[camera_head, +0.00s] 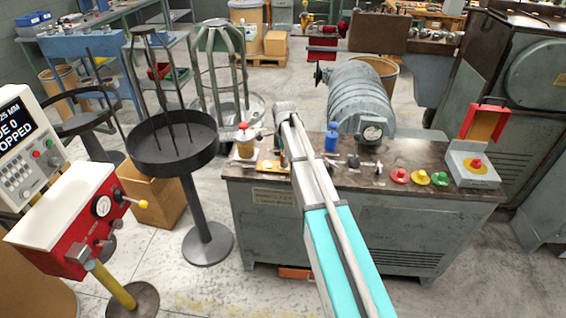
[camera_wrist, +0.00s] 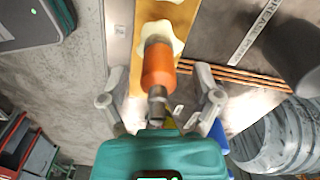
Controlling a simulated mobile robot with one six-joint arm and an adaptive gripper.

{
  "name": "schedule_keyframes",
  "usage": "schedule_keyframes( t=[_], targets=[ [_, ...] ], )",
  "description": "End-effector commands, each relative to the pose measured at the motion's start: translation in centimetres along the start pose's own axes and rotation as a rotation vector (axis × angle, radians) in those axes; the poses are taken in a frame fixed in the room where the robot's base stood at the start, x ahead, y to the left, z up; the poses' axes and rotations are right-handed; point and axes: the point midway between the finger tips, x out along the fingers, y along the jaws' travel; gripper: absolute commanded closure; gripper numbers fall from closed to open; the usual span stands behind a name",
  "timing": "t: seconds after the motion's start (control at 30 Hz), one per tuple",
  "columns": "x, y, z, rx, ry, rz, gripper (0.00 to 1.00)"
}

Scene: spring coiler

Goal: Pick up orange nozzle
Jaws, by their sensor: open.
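The orange nozzle (camera_wrist: 158,68) shows in the wrist view, just above the picture's middle. It has an orange body, a grey metal tip pointing down the picture and a cream, lobed piece at its far end. My gripper (camera_wrist: 158,92) is open, with one finger on each side of the nozzle and a visible gap on both sides. I cannot tell the height of the fingers over it. In the head view my arm reaches over the bench, and I cannot make out the nozzle or the fingers there.
The dark bench top (camera_head: 365,177) carries a blue bottle (camera_head: 331,140), a jar with a red knob (camera_head: 245,140), several coloured buttons and a ribbed grey machine (camera_head: 359,96). A control box (camera_head: 474,164) stands at its right end. A round black tray stand (camera_head: 172,150) is left of the bench.

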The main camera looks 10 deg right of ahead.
Motion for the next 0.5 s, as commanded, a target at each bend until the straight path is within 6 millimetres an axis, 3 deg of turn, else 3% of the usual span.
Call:
schedule_keyframes(
  t=[0.07, 0.5],
  targets=[
    [0.00, 0.00, -0.01, 0.000, 0.000, 0.000, 0.22],
    [0.00, -0.01, -0.04, 0.000, 0.000, 0.000, 1.00]
  ],
)
